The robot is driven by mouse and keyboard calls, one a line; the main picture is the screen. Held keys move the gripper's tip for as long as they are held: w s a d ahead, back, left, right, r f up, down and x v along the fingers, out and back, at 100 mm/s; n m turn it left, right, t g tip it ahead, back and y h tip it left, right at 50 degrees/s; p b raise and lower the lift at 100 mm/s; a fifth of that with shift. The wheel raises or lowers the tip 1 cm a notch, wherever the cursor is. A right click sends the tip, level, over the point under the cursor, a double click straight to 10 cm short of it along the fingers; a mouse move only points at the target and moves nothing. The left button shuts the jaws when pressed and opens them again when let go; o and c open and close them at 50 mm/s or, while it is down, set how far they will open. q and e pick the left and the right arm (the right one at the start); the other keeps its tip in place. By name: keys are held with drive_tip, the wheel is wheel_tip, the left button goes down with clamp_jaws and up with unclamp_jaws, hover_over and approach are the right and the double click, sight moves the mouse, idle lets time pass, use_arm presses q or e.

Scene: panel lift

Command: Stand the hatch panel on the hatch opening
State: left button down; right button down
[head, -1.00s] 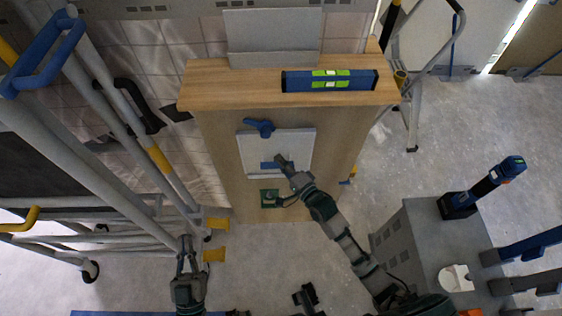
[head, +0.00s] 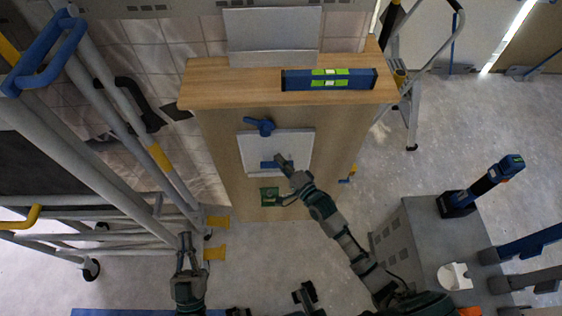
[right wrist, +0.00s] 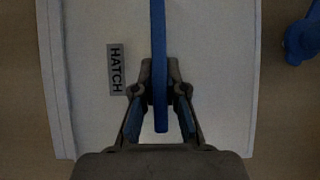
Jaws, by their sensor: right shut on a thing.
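The hatch panel (head: 296,142) is a pale board against the front of a wooden unit (head: 225,150). In the right wrist view the panel (right wrist: 85,125) carries a HATCH label (right wrist: 116,69) and a blue bar handle (right wrist: 158,30). My right gripper (head: 282,162) is shut on that handle; it also shows in the right wrist view (right wrist: 160,95). A blue turn knob (head: 262,126) sits at the panel's top edge. The hatch opening is not visible; I cannot tell whether the panel covers it. My left gripper (head: 186,240) is away at the lower left, apart from the panel.
A blue level (head: 300,80) lies on the unit's wooden top, with a grey board (head: 270,30) behind it. A green item (head: 270,196) is below the panel. Scaffold tubes (head: 95,120) crowd the left. A grey cabinet (head: 425,225) stands at right.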

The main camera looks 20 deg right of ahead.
drive_tip(key=shift+r, duration=0.15)
drive_tip(key=c, duration=1.2)
unclamp_jaws()
drive_tip(key=shift+o, duration=0.2)
drive_tip(key=shift+f, duration=0.2)
drive_tip(key=v, duration=1.2)
drive_tip(key=shift+s+a, duration=0.1)
